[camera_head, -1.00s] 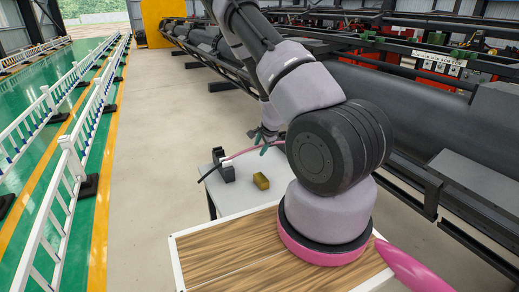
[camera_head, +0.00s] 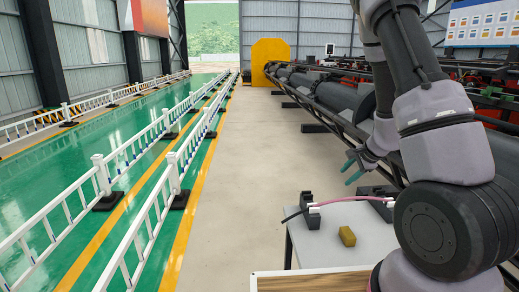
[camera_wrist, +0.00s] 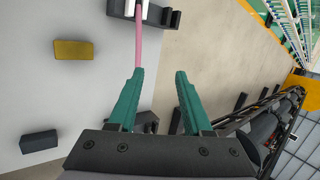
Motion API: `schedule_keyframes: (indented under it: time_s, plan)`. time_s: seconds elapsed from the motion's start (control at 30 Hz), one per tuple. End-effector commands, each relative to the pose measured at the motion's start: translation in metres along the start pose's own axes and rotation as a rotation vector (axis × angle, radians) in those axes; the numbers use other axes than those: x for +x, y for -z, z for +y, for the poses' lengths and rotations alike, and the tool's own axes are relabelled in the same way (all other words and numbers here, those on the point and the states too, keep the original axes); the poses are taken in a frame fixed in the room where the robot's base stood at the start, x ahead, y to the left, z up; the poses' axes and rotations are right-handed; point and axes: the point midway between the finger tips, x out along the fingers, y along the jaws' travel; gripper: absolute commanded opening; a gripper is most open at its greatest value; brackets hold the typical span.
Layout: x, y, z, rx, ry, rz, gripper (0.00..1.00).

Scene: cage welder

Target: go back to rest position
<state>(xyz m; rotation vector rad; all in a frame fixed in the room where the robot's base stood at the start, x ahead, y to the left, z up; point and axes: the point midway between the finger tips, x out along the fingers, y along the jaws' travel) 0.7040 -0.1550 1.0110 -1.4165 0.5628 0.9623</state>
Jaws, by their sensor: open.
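A pink rod (camera_wrist: 138,40) runs beyond the left finger in the wrist view. In the head view this pink rod (camera_head: 350,199) lies across black holders on the table, apart from the fingers. A yellow block (camera_head: 347,236) lies on the table and also shows in the wrist view (camera_wrist: 73,50).
A black holder (camera_head: 310,214) stands at the table's left edge. A wood-topped surface (camera_head: 310,281) is nearest me. White railings (camera_head: 175,180) run along the left, and long dark pipes (camera_head: 340,92) along the right. The pale floor between (camera_head: 245,150) is clear.

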Motion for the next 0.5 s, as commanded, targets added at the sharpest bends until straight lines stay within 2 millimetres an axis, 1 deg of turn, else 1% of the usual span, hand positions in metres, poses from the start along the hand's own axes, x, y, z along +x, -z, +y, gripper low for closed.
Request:
schedule_keyframes:
  time_s: [0.03, 0.1, 0.17, 0.2, 0.27, 0.3, 0.33, 0.37, 0.4, 0.47, 0.5]
  plan:
    - [-0.018, -0.021, -0.018, -0.026, 0.032, -0.062, 0.50]
    - [-0.042, -0.051, -0.034, -0.071, 0.055, -0.143, 0.50]
    - [-0.064, -0.074, -0.045, -0.120, 0.071, -0.205, 0.50]
    - [-0.080, -0.088, -0.051, -0.154, 0.079, -0.240, 0.50]
    - [-0.104, -0.109, -0.057, -0.212, 0.090, -0.286, 0.50]
    - [-0.121, -0.121, -0.060, -0.254, 0.096, -0.311, 0.50]
    - [-0.134, -0.130, -0.061, -0.286, 0.099, -0.327, 0.50]
    - [-0.146, -0.138, -0.062, -0.319, 0.100, -0.341, 0.50]
    - [-0.163, -0.148, -0.062, -0.366, 0.103, -0.355, 0.50]
    - [-0.187, -0.161, -0.059, -0.437, 0.102, -0.365, 0.50]
    - [-0.203, -0.169, -0.057, -0.487, 0.101, -0.365, 0.50]
